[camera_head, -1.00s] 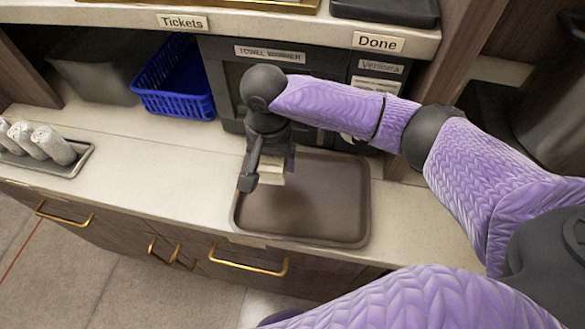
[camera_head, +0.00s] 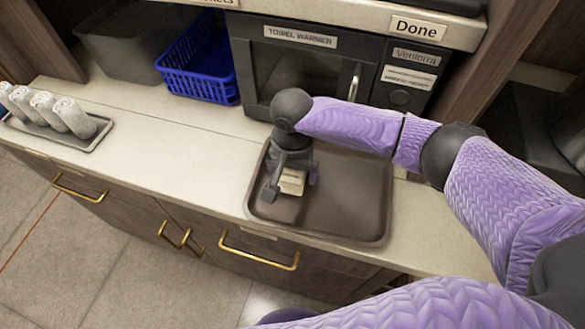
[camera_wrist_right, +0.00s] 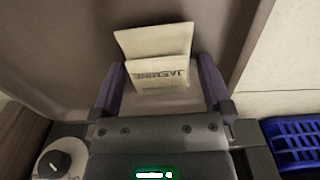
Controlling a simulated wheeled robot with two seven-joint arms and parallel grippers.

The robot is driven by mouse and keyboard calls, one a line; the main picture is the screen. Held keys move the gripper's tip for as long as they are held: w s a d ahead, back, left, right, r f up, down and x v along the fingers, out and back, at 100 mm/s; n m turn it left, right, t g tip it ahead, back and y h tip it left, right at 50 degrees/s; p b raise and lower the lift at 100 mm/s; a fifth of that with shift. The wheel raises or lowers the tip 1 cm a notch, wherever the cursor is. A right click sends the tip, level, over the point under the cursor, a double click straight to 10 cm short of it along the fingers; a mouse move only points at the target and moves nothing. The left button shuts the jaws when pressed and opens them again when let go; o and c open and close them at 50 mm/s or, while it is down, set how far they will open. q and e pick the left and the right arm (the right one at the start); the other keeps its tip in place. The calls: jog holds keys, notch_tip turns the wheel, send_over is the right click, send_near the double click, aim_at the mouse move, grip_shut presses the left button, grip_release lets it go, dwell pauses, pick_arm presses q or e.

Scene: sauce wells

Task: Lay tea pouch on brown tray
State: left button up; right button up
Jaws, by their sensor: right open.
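The brown tray (camera_head: 350,212) lies on the counter below the towel warmer. My right gripper (camera_head: 291,187) points down over the tray's left part, its fingers apart. The tea pouch (camera_head: 292,178) is a pale packet low between those fingers, over the tray and apparently resting on it; the contact is hard to see. In the right wrist view the pouch (camera_wrist_right: 158,74) shows its "JASMINE" print, with an open finger on each side and brown tray surface (camera_wrist_right: 75,40) behind it. My left gripper is out of view.
The towel warmer (camera_head: 300,70) stands right behind the tray. A blue basket (camera_head: 200,78) is at the back left. A small tray (camera_head: 90,143) of rolled towels sits at the far left. The counter (camera_head: 170,135) between them is clear.

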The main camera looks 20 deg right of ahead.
aim_at(292, 171)
notch_tip(292, 171, up, 12)
jog(key=p, duration=0.4)
jog(key=shift+r, duration=0.15)
